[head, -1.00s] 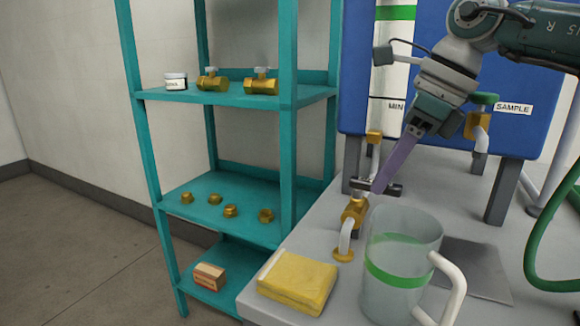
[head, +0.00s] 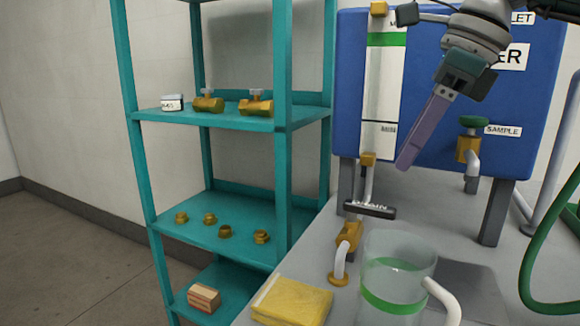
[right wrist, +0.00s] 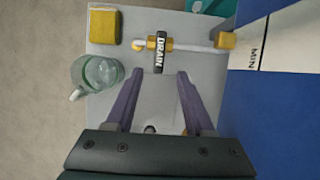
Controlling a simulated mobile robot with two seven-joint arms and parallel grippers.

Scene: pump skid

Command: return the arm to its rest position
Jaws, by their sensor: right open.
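My right gripper (head: 405,164) is raised in front of the blue tank in the head view, its purple fingers pointing down. In the right wrist view its fingers (right wrist: 168,76) are apart with nothing between them. The brass drain valve (head: 348,236) with its black handle marked DRAIN (head: 369,209) stands on the grey bench below the fingertips, apart from them. The handle also shows beyond the fingertips in the right wrist view (right wrist: 159,53). My left gripper is not in view.
A clear jug (head: 395,275) with a green band and a folded yellow cloth (head: 291,302) are on the bench (head: 470,262). The blue tank (head: 425,110) is behind my gripper. A teal shelf (head: 225,118) with brass valves and fittings stands left. A green hose (head: 528,265) hangs right.

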